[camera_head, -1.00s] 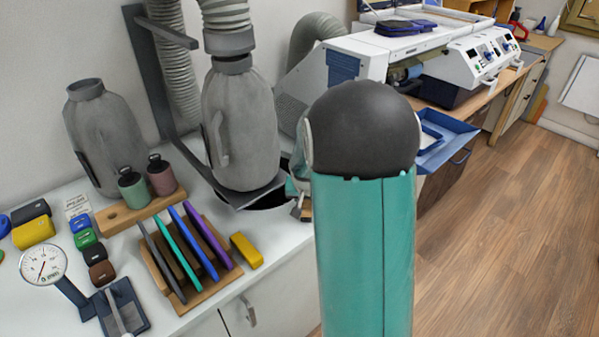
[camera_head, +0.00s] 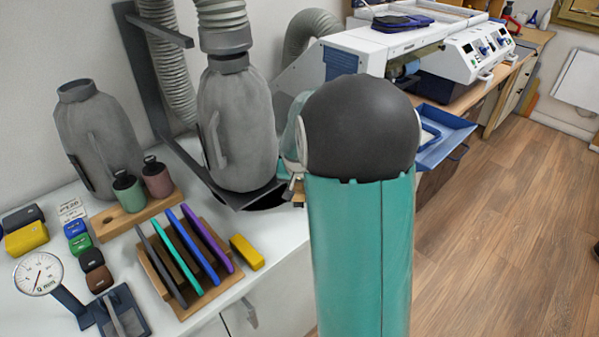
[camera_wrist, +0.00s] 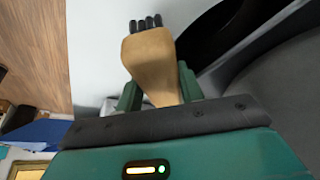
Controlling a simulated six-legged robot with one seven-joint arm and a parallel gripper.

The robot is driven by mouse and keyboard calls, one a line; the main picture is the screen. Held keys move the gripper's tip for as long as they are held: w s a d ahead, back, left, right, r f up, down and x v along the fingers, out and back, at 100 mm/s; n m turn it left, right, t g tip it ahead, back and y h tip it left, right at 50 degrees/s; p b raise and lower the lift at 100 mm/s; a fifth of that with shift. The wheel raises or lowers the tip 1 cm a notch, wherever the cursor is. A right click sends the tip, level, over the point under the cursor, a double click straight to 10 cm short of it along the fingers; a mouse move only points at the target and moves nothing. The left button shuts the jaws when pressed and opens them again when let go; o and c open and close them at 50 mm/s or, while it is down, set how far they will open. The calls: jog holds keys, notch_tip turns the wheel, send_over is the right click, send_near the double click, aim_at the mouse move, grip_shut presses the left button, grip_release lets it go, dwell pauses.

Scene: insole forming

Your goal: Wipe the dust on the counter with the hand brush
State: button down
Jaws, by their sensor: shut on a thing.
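The hand brush (camera_wrist: 150,58) fills the upper middle of the wrist view, with a wooden body and black bristle tufts at its far end. My gripper (camera_wrist: 159,86) is shut on it, with a green finger on each side of the wood. In the head view my own arm hides most of the gripper; a small wooden bit of the brush (camera_head: 297,190) shows at the arm's left edge. The white counter (camera_head: 283,228) lies below, beside the dark opening under the grey extractor. I cannot make out dust on it.
A grey extractor bag (camera_head: 238,130) stands on a bracket close to my arm. A rack of coloured sheets (camera_head: 185,262), a yellow block (camera_head: 247,252), two bottles in a wooden holder (camera_head: 140,214) and a dial gauge (camera_head: 38,273) occupy the counter's left. Open floor lies right.

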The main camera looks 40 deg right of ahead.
jog(key=shift+s+r, duration=0.1)
jog(key=shift+r, duration=2.25)
